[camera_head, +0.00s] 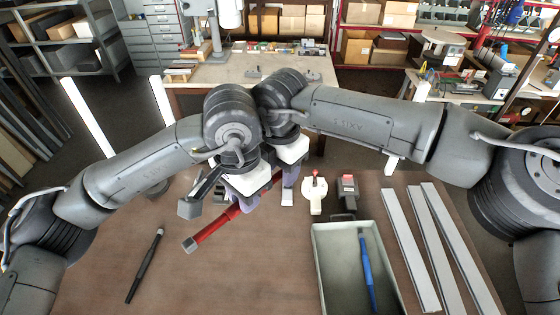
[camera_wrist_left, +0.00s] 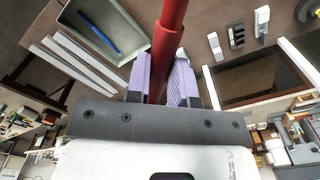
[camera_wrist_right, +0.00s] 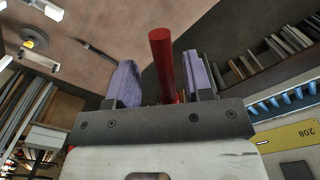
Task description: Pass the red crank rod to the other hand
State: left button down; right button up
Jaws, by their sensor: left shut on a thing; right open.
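The red crank rod (camera_head: 215,229) is held slanting above the brown table, its grey-tipped end toward the lower left in the head view. My left gripper (camera_head: 246,203) is shut on it; in the left wrist view the rod (camera_wrist_left: 167,45) runs between the purple fingers (camera_wrist_left: 160,80). My right gripper (camera_head: 288,182) is close beside the left one, near the rod's upper-right part. In the right wrist view the rod (camera_wrist_right: 162,60) shows between the open purple fingers (camera_wrist_right: 160,82), with a gap to each. My wrists hide part of the rod in the head view.
A grey tray (camera_head: 319,270) holds a blue rod (camera_head: 366,272). Long white profiles (camera_head: 410,250) lie to its right. A black rod (camera_head: 146,264) lies at left. A white fixture with a red knob (camera_head: 314,196) and a dark red-topped one (camera_head: 346,195) stand behind the tray.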

grip_shut()
pick_arm(q)
jog(key=c, duration=0.9)
grip_release()
jog(key=shift+r, duration=0.1)
